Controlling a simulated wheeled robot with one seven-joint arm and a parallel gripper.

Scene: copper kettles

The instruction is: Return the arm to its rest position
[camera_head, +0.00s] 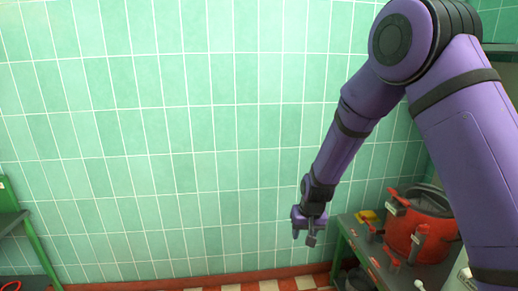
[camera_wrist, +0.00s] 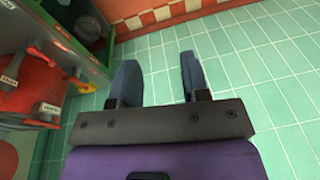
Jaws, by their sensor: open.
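My purple arm comes in from the right side of the head view and reaches down toward the middle. My gripper (camera_head: 305,240) hangs at its end, in front of the green tiled wall and left of the workbench. It points downward. In the wrist view my gripper (camera_wrist: 160,82) shows two blue-grey fingers set apart, with only green tiles visible between them. It is open and empty, and touches nothing that I can see.
A green workbench (camera_head: 345,233) at the lower right bears a large red pot (camera_head: 408,238) with labelled parts. A yellow item (camera_head: 367,215) lies by the wall. Another green frame (camera_head: 38,250) stands at the far left. The space before the wall is clear.

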